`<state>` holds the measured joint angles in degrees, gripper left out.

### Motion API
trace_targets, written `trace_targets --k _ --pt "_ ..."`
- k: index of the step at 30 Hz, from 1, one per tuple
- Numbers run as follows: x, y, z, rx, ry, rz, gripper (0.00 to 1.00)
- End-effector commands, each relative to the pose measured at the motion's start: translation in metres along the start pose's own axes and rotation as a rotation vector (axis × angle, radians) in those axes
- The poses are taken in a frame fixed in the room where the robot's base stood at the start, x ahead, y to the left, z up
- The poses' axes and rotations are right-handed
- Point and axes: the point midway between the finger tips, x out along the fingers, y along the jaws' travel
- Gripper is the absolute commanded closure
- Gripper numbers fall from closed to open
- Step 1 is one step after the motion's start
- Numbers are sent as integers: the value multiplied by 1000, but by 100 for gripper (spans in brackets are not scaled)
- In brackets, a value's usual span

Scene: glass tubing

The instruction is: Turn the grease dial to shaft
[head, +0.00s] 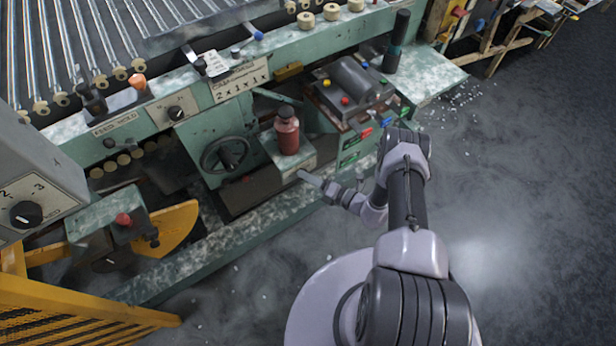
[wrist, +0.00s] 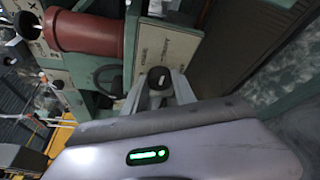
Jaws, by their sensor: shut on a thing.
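The grease dial (wrist: 156,76) appears as a small dark knob in the wrist view, at the edge of a pale panel (wrist: 155,48) with small writing that I cannot read. My gripper (wrist: 154,90) is shut on the dial, with a pale finger on each side of it. In the head view my gripper (head: 308,178) is at the front of the small box under the red bottle (head: 287,132). The dial is not distinct there, and I cannot tell which mark it points to. The red bottle also shows in the wrist view (wrist: 88,32).
A dark handwheel (head: 225,153) is left of the red bottle. A control box (head: 345,90) with coloured buttons stands to the right. A green machine rail (head: 215,250) runs low in front. A yellow guard (head: 80,310) is at lower left. The floor at right is open.

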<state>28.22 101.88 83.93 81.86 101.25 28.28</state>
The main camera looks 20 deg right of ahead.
Motion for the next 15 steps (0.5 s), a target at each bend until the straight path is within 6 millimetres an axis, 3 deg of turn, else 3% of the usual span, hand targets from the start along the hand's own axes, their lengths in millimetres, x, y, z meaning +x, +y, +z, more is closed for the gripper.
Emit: trace_targets --k 6,7,9,10,15 --pt "1 1 2 -1 -1 2 100" --pt "1 1 2 -1 -1 2 66" --pt "1 1 2 -1 -1 2 52" --pt "1 1 1 -1 -1 2 46" --pt "0 1 1 -1 -1 1 46"
